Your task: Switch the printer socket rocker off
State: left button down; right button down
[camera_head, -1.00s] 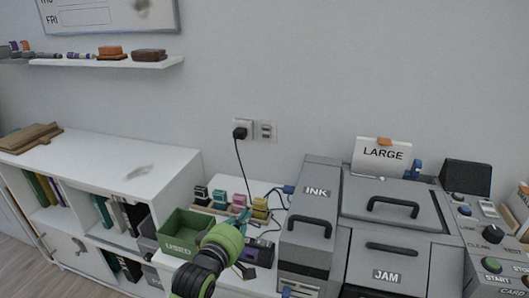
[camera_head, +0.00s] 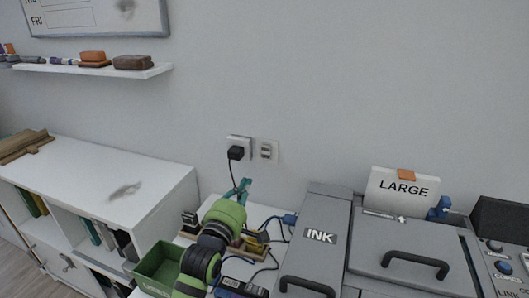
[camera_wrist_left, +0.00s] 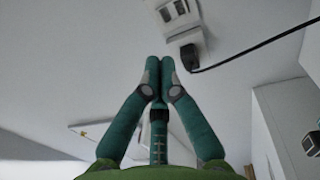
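A white wall socket (camera_head: 238,141) holds a black plug (camera_head: 235,153) with a dark cable hanging down. Right beside it is a switch plate (camera_head: 267,151) with small rockers; their positions are too small to tell. In the left wrist view the plug (camera_wrist_left: 188,56) and the slotted switch plate (camera_wrist_left: 176,10) show at the top, past the fingertips. My left gripper (camera_head: 243,184) is just below the socket and plug in the head view. In the left wrist view its green fingers (camera_wrist_left: 160,62) are together at the tips, with nothing between them. My right gripper is not in view.
A grey printer (camera_head: 330,215) labelled INK and a LARGE paper sheet (camera_head: 398,190) stand at the right. A white shelf unit (camera_head: 90,175) is at left. The wall around the socket is clear.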

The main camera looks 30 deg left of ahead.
aim_at(267, 148)
pick_arm(q)
jog(key=p+x, duration=0.1)
jog(key=x, duration=1.3)
jog(key=shift+w, duration=0.1)
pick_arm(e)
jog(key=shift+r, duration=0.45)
